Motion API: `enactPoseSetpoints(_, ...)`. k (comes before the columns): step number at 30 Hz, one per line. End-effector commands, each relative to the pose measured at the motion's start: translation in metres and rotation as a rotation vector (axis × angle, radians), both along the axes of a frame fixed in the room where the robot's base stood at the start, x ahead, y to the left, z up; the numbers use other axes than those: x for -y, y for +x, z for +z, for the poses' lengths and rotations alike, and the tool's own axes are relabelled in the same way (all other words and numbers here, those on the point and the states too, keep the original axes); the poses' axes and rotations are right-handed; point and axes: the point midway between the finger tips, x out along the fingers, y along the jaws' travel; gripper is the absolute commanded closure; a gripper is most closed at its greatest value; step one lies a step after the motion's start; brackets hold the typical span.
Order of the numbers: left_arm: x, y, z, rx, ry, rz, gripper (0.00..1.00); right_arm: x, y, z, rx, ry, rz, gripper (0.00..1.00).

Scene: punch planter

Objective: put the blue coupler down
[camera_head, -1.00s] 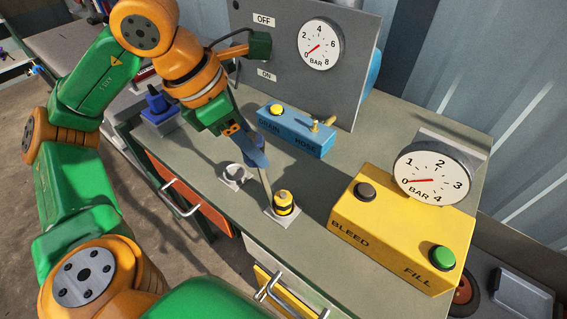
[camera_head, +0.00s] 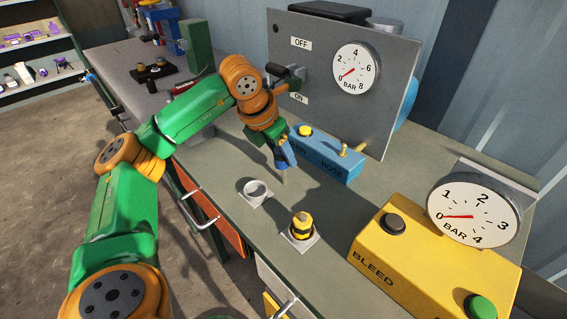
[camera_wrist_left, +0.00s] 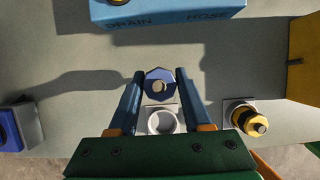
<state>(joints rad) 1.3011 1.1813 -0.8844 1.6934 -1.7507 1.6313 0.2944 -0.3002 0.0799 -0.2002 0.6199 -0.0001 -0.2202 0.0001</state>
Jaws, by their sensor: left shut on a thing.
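My left gripper (camera_head: 283,155) is shut on the blue coupler (camera_wrist_left: 160,84). The wrist view shows the coupler's hexagonal shape between the two blue fingers of the left gripper (camera_wrist_left: 160,92). In the head view the fingers and coupler blend together, above the bench in front of the blue drain/hose box. The empty grey ring holder (camera_head: 257,188) is nearer the bench's front edge, and in the wrist view this holder (camera_wrist_left: 163,124) shows just below the coupler. How high the coupler hangs is unclear. My right gripper is not in view.
The yellow-and-black coupler (camera_head: 301,225) stands in its own holder to the right. The blue drain/hose box (camera_head: 328,158) and grey gauge panel (camera_head: 340,85) stand behind. The yellow bleed/fill box (camera_head: 430,255) is at right. A blue part (camera_wrist_left: 10,128) shows at the wrist view's left.

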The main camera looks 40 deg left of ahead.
Motion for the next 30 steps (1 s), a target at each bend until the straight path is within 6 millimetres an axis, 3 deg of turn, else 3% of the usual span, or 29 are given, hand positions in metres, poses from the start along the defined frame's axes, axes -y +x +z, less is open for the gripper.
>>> enactPoseSetpoints(8,-0.004,0.008,-0.040,-0.002,0.002,0.000,1.00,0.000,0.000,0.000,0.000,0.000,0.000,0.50)
enactPoseSetpoints(18,-0.004,0.008,-0.045,0.000,0.000,-0.001,1.00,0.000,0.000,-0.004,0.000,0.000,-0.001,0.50)
enactPoseSetpoints(19,-0.004,0.008,-0.045,0.000,0.000,-0.001,0.49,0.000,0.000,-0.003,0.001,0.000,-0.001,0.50)
enactPoseSetpoints(22,-0.003,0.008,-0.044,0.000,0.000,-0.001,0.22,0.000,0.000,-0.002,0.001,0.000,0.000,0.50)
enactPoseSetpoints(30,-0.003,0.008,-0.043,0.000,0.000,-0.001,0.21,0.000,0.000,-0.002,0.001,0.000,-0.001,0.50)
